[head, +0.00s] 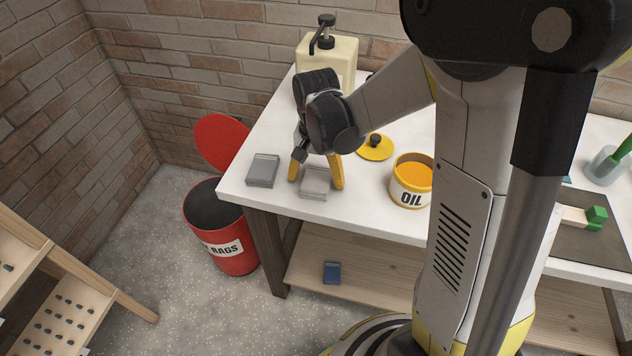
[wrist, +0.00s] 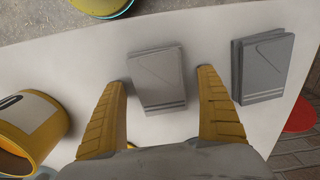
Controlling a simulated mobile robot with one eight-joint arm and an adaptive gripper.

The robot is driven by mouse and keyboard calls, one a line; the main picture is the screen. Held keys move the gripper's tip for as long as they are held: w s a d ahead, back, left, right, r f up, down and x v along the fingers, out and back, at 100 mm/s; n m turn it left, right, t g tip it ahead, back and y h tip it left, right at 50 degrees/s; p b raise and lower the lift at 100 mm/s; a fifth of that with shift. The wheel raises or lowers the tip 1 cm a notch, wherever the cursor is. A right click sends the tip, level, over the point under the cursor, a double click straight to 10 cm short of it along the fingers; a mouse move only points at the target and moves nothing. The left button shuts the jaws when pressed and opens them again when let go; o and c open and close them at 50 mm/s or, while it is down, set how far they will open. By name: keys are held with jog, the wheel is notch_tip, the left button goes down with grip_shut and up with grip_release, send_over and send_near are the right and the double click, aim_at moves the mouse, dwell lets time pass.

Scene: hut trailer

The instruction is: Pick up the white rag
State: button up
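The white rag (head: 316,181) is a pale, folded, flat cloth lying near the front left edge of the white tabletop. It also shows in the wrist view (wrist: 158,76), between the two yellow fingers. My gripper (head: 315,184) points down over it, with a finger on each side. In the wrist view my gripper (wrist: 163,80) is open, with gaps between the fingers and the rag's sides. I cannot tell whether the fingertips touch the table. A darker grey folded rag (head: 262,170) lies just left of it, close to one finger.
The oil tin (head: 411,190) stands open to the right, with its yellow lid (head: 375,149) behind. A beige pump canister (head: 328,58) stands at the back. A red rags bin (head: 236,252) with its lid raised is beside the table. A blue folded item (head: 332,272) lies on the lower shelf.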

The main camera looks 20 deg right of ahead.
aim_at(316, 178)
jog(key=c, duration=1)
jog(key=shift+r, duration=0.15)
jog(key=shift+r, duration=0.25)
notch_tip(316, 178, up, 4)
jog(key=p, duration=0.2)
jog(key=shift+p, duration=0.3)
jog(key=s+d+r+p, duration=0.1)
jog(key=d+r, duration=0.1)
jog(key=d, duration=0.1)
jog(key=s+d+r+p, duration=0.1)
jog(key=s+d+r, duration=0.1)
jog(key=d, duration=0.2)
jog(key=s+d+r+p, duration=0.1)
jog(key=d+r, duration=0.1)
jog(key=d, duration=0.1)
jog(key=shift+s+d+r, duration=0.15)
jog(key=shift+s+d, duration=0.05)
jog(key=shift+d, duration=0.2)
